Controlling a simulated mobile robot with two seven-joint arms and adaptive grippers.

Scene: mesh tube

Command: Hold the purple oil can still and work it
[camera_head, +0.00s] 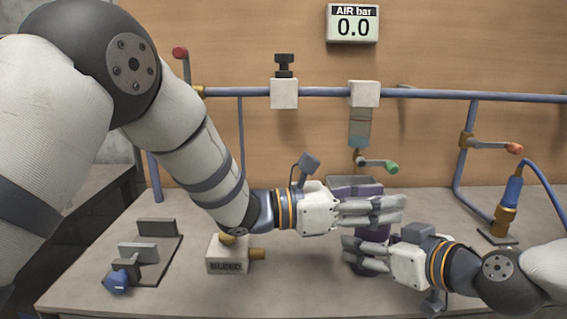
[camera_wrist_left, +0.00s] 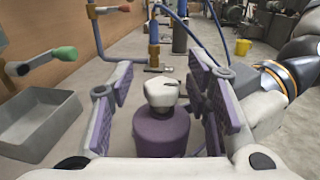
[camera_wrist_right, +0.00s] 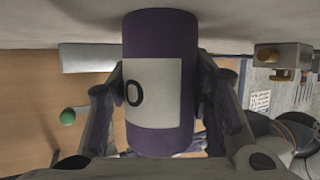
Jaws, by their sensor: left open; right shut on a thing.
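The purple oil can (camera_head: 357,190) stands at the middle of the bench in the head view, largely hidden behind both grippers. My right gripper (camera_head: 358,250) is shut on its body from the right, low down; the right wrist view shows the can (camera_wrist_right: 160,40) between the fingers, with a white label. My left gripper (camera_head: 387,209) is open at the can's upper part. In the left wrist view, the can (camera_wrist_left: 160,135) and its pale top (camera_wrist_left: 161,92) sit between the spread left fingers (camera_wrist_left: 160,105), with gaps at both sides.
A grey tray (camera_wrist_left: 30,125) stands beside the can, below a green-handled tap (camera_head: 377,164). A BLEED block (camera_head: 228,255) and a rack with a blue knob (camera_head: 118,281) are at left. A blue pipe fitting (camera_head: 508,205) stands at right. The gauge (camera_head: 352,24) reads 0.0.

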